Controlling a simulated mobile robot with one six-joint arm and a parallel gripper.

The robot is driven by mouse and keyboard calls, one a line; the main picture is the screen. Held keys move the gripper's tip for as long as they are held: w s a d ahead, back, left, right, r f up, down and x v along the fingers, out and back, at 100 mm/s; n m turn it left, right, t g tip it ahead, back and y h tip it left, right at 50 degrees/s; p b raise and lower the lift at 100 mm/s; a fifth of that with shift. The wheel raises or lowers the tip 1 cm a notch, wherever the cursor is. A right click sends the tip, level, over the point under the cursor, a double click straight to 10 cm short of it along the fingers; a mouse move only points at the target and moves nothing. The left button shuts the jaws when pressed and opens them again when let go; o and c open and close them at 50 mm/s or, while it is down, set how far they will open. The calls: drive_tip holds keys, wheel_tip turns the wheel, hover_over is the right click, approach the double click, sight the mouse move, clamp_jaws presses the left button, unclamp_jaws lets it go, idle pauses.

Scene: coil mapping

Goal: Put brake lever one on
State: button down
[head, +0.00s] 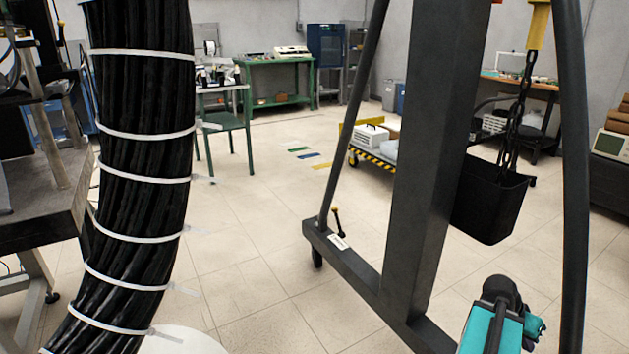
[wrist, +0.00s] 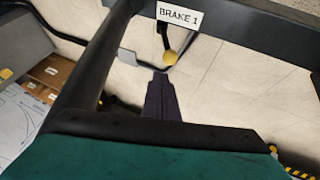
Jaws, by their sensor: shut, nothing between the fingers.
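Brake lever one (head: 336,222) is a thin dark rod with a yellow knob, standing on the foot beam of the dark grey hoist frame in the head view. A white label lies at its base. In the wrist view the label reads "BRAKE 1" (wrist: 178,14), and the lever's yellow knob (wrist: 171,57) is just below it. My gripper (wrist: 160,78) shows as dark, closed fingers pointing at the knob. In the picture a small gap separates fingertips and knob; I cannot tell the true distance. The gripper holds nothing.
The hoist's thick column (head: 430,150) and slanted struts stand around the lever. A black bin (head: 490,207) and chain hang at right. A black cable bundle (head: 140,170) fills the left. Open tiled floor (head: 245,240) lies between. My teal arm shows at lower right.

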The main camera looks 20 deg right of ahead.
drive_tip(key=w+a+f+n+y+p, duration=0.1)
drive_tip(key=w+a+f+n+p, duration=0.15)
drive_tip(key=w+a, duration=0.5)
drive_tip(key=w+a+f+n+t+p, duration=0.1)
drive_tip(key=w+a+f+n+p, duration=0.2)
drive_tip(key=a, duration=0.7)
drive_tip(key=w+a+f+n+y+p, duration=0.1)
drive_tip(key=w+a+f+n+p, duration=0.15)
drive_tip(key=w+a+p, duration=0.4)
drive_tip(key=s+a+f+n+g+y+p, duration=0.1)
drive_tip(key=a+f, duration=0.2)
drive_tip(key=a, duration=0.6)
drive_tip(key=s+a+f+n+y+p, duration=0.1)
drive_tip(key=s+a+f+n+p, duration=0.1)
drive_tip(key=a, duration=0.7)
drive_tip(key=s+a+f+n+g+y+p, duration=0.1)
drive_tip(key=s+a+f+n, duration=0.1)
drive_tip(key=s+a, duration=0.3)
drive_tip(key=s+a+f+n+g+y+p, duration=0.1)
drive_tip(key=s+a+f+n+p, duration=0.1)
drive_tip(key=s+a, duration=0.4)
drive_tip(key=a+n, duration=0.1)
drive_tip(key=a, duration=0.3)
drive_tip(key=shift+a+f+g, duration=0.15)
drive_tip(key=shift+f+g, duration=0.1)
drive_tip(key=shift+g, duration=0.05)
drive_tip(key=shift+w, duration=0.2)
